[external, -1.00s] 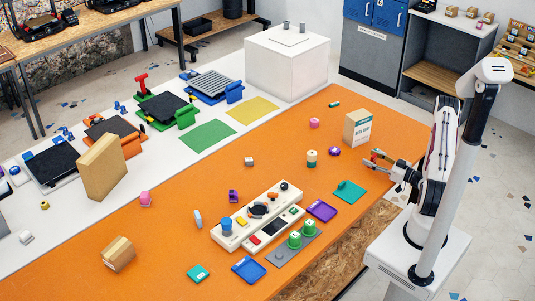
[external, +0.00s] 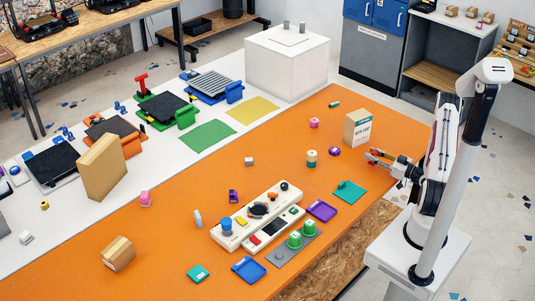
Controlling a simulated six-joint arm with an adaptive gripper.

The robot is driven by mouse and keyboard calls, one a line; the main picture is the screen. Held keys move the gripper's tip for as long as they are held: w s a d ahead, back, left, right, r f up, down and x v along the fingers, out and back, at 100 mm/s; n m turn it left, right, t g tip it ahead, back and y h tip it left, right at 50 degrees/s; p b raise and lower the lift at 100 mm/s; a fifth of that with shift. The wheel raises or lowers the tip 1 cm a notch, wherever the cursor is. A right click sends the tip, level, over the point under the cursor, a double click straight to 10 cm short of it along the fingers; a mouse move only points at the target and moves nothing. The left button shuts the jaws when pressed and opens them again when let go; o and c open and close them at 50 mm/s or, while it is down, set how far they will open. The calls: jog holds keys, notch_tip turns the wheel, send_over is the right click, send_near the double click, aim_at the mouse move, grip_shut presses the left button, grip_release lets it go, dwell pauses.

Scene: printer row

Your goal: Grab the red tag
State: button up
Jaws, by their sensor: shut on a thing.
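My gripper (external: 376,156) is at the right edge of the orange table, above its surface. Its fingers are shut on the small red tag (external: 374,155), which shows only as a bit of red between the fingertips. The fingers hide much of the tag. The gripper is in front of the white and green box and to the right of the purple round piece.
A white control panel (external: 257,215) and trays fill the front middle. The orange table (external: 205,165) is bare at centre left.

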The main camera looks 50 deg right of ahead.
aim_at(374, 151)
jog(key=shift+r, duration=3.95)
jog(key=shift+a, duration=0.15)
